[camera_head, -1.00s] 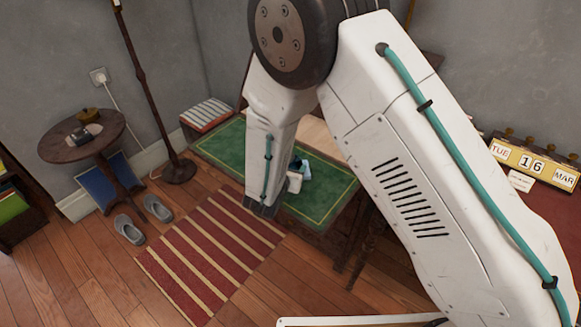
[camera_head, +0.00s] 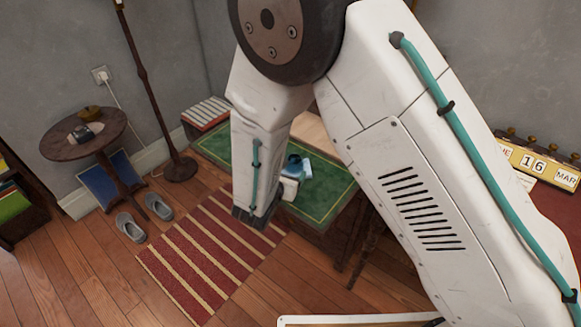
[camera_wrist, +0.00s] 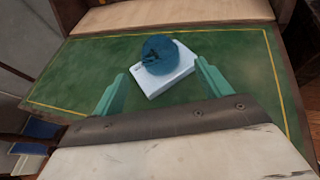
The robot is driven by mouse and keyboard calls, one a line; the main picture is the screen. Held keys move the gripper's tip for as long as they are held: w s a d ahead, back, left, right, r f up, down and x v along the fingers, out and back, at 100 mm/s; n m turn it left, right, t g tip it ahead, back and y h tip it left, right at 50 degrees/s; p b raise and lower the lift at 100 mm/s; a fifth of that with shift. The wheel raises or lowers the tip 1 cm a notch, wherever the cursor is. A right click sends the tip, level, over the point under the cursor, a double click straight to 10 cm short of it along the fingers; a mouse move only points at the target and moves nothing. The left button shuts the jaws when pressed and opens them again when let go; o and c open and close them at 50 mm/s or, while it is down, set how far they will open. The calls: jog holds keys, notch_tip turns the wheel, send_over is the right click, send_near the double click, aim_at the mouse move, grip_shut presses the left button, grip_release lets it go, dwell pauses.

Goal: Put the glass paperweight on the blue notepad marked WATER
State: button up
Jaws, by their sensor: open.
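The round, see-through blue glass paperweight (camera_wrist: 160,55) rests on a pale blue-white notepad (camera_wrist: 171,84) in the wrist view. It covers the pad's upper part. Dark marks show through the glass, but I cannot read them. My gripper (camera_wrist: 160,70) is open, with one teal finger on each side of the pad and nothing held between them. The fingers appear apart from the paperweight. In the head view the notepad (camera_head: 306,170) shows as a small pale patch beside my arm, which hides part of that area.
The pad lies on a green desk surface (camera_head: 325,196) with a yellow border line. A wooden ledge (camera_wrist: 170,13) runs behind it. A round side table (camera_head: 60,148), a floor lamp (camera_head: 148,80) and a striped rug (camera_head: 205,260) stand to the left. A calendar (camera_head: 540,160) is at right.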

jog(key=v, duration=0.6)
jog(key=shift+s+r, duration=0.1)
jog(key=shift+s, duration=0.2)
jog(key=s+d+r+m+g+h, duration=0.2)
jog(key=d+r+m+g+h, duration=0.15)
jog(key=d+r+m, duration=0.7)
jog(key=s+d+r+m+g+h, duration=0.15)
jog(key=d+r+m+g, duration=0.55)
jog(key=d, duration=0.7)
jog(key=s+d+r+m+g+y, duration=0.2)
jog(key=s+d+r+m, duration=0.45)
jog(key=s, duration=0.25)
jog(key=s+r+m+t+y, duration=0.1)
jog(key=s+r+m+y, duration=0.2)
jog(key=s+m+y, duration=0.4)
jog(key=s+a, duration=0.1)
jog(key=s, duration=0.4)
jog(key=shift+m, duration=0.4)
